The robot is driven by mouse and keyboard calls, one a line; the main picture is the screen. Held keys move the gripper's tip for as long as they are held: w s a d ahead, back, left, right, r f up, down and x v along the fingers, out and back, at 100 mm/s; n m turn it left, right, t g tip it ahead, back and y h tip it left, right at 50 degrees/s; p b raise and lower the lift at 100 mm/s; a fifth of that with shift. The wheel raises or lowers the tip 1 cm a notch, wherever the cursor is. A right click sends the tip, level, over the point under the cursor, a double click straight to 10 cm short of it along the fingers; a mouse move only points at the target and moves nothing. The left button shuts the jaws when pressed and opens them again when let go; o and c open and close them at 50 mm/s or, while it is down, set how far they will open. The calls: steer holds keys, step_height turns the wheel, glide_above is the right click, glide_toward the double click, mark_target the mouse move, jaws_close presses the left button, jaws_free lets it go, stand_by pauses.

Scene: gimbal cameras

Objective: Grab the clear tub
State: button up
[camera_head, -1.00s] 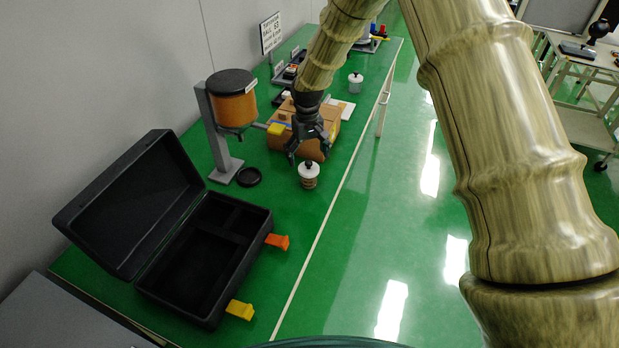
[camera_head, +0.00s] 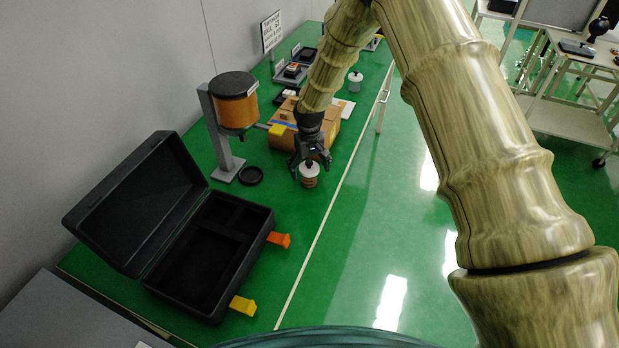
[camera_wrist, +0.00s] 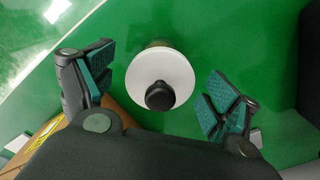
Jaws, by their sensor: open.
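The clear tub (camera_head: 309,180) stands upright on the green bench, with a white lid, a dark knob and brownish contents. In the wrist view the tub's white lid (camera_wrist: 160,78) and black knob show from above. My gripper (camera_head: 309,170) is open, just above and around the top of the tub. In the wrist view the fingers of my gripper (camera_wrist: 158,88) are spread to the left and right of the lid, with a gap on both sides. Most of the tub's body is hidden under the lid in that view.
An open black case (camera_head: 190,262) lies at the near left. A hopper with orange contents (camera_head: 236,110) stands behind the tub, with a black disc (camera_head: 251,176) beside it. A cardboard box (camera_head: 325,130) is close behind my gripper. A second white-lidded tub (camera_head: 355,82) stands farther back.

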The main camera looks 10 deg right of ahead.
steer(key=shift+c, duration=0.4)
steer(key=c, duration=1.5)
steer(key=shift+r, duration=0.1)
